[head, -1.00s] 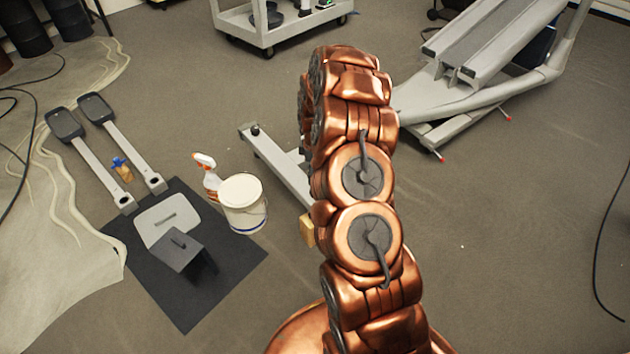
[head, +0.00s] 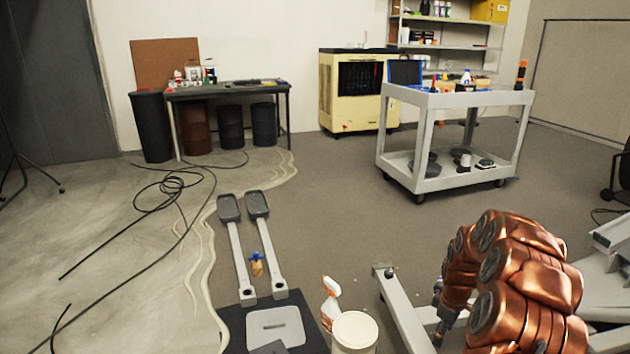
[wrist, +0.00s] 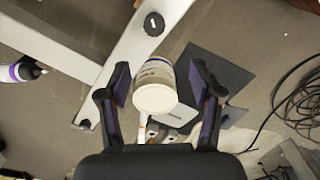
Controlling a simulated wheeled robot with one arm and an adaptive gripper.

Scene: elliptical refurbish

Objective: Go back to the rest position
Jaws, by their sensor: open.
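My gripper (wrist: 160,95) shows in the wrist view with its two dark, purple-padded fingers spread apart and nothing between them. Beyond the fingertips, lower down, stands a white bucket (wrist: 156,92), seen from above. In the head view my copper arm is folded at the lower right, and the gripper's fingers cannot be made out there. The white bucket (head: 355,332) also shows at the bottom of the head view, left of the arm.
A grey elliptical frame (head: 400,308) lies close to my arm. A spray bottle (head: 330,300), two pedal arms (head: 238,258) and a dark mat (head: 233,325) are on the floor. A grey cart (head: 455,100) stands beyond. Cables (head: 150,205) lie left. The middle floor is clear.

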